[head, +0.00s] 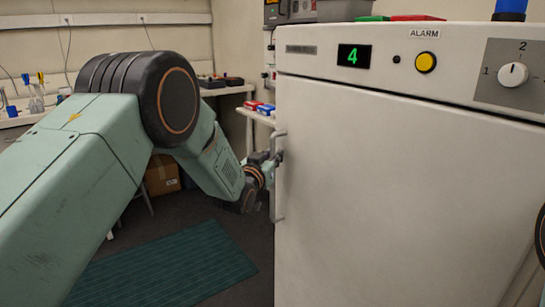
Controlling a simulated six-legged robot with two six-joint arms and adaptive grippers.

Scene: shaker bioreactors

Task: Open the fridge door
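The white fridge (400,180) fills the right half of the head view, and its door looks shut. A pale vertical handle (279,200) runs along the door's left edge. My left arm reaches in from the left, and its gripper (276,158) is at the upper part of the handle. The fingers are small and dark here, and I cannot tell whether they are closed around the handle or only beside it. My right gripper is not in view; only a dark rounded part shows at the right edge.
A green mat (165,268) lies on the dark floor in front of the fridge's left side. A cardboard box (161,175) stands behind my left arm. Benches with lab items line the back wall. A control panel with a dial (513,75) is above the door.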

